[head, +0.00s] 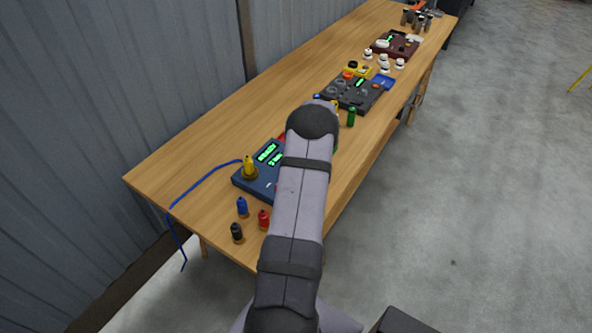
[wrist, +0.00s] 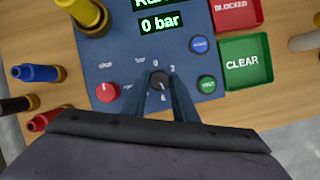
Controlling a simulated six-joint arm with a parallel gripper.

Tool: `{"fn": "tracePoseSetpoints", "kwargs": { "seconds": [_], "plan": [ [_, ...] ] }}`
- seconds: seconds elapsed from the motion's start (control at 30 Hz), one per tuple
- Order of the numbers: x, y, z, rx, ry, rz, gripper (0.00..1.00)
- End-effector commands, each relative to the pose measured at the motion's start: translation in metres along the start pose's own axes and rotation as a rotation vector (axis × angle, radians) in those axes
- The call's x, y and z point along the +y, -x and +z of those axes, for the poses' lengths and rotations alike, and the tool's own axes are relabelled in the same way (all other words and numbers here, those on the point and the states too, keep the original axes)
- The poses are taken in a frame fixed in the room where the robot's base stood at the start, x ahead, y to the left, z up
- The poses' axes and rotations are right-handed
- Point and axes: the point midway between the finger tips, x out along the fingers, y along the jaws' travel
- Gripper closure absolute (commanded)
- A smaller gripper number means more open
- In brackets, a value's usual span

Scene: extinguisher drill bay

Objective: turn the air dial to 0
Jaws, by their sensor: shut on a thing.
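The blue control panel (head: 249,183) lies on the bench in the head view, partly hidden by my arm. In the wrist view the panel (wrist: 119,62) fills the middle, and its green display (wrist: 160,22) reads 0 bar. The small black dial (wrist: 159,77) sits below the display, with 0, 2 and 6 readable around it. My gripper (wrist: 158,88) is shut on the dial, one finger on each side. The dial's pointer is too small to read surely. The head view hides the dial and my fingertips behind my arm.
A red knob (wrist: 107,92), a blue button (wrist: 200,44) and a green button (wrist: 207,84) are close to the dial. Green CLEAR (wrist: 245,85) and red BLOCKED (wrist: 236,22) trays adjoin the right side. Small bottles stand left; another panel (head: 345,99) stands farther along.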

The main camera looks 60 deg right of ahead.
Motion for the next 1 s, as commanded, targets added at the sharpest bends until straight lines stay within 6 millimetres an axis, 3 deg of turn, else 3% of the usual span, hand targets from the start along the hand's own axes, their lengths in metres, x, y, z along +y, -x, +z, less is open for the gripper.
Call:
{"fn": "tracePoseSetpoints", "kwargs": {
  "seconds": [0.6,1.0],
  "plan": [
    [-0.0055,-0.0039,0.0013,0.025,0.530,0.219,0.97],
    [-0.0061,-0.0023,0.0029,0.037,0.729,0.302,0.97]
  ]
}}
